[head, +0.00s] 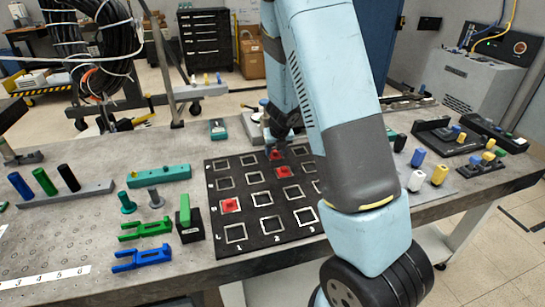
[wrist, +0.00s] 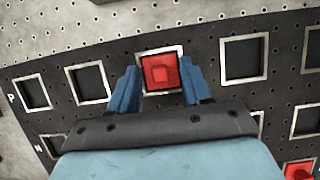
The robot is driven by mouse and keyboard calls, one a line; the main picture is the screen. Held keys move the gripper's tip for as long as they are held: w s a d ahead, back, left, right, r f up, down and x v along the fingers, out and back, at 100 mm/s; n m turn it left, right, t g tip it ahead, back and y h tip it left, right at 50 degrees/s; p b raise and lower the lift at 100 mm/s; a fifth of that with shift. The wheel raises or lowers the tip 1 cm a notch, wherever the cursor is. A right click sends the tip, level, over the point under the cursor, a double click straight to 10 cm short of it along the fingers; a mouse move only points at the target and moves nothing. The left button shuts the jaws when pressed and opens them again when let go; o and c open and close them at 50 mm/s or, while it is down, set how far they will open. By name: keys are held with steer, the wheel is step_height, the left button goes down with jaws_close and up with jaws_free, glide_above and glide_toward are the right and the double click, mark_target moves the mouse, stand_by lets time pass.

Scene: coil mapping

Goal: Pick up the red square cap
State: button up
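In the wrist view my gripper (wrist: 159,78) is open, with one blue finger on each side of this cap. I cannot tell how far the fingertips are above the board. In the head view my gripper (head: 279,147) is at the far rows of the board, partly hidden by my arm, over a red cap (head: 276,156). Two other red caps show on the board in the head view, one in the middle (head: 284,172) and one at the left (head: 231,205).
Most other slots in view look empty. Green and blue fork-shaped parts (head: 146,230) and a black block with a green piece (head: 190,225) stand left of the board. Blue, white and yellow pegs (head: 418,160) stand to the right. My arm hides the board's right side.

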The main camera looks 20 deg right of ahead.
steer(key=c, duration=0.6)
steer(key=shift+r, duration=0.1)
steer(key=shift+a+r, duration=0.1)
steer(key=shift+r, duration=0.7)
steer(key=shift+s+d+r, duration=0.3)
steer(key=shift+s+r, duration=1.55)
steer(key=shift+s, duration=0.45)
steer(key=shift+s+d+r, duration=0.35)
steer(key=shift+s+r, duration=1.5)
steer(key=shift+s, duration=0.4)
steer(key=shift+s+d+r, duration=0.3)
steer(key=shift+s+r, duration=1.55)
steer(key=shift+s, duration=0.45)
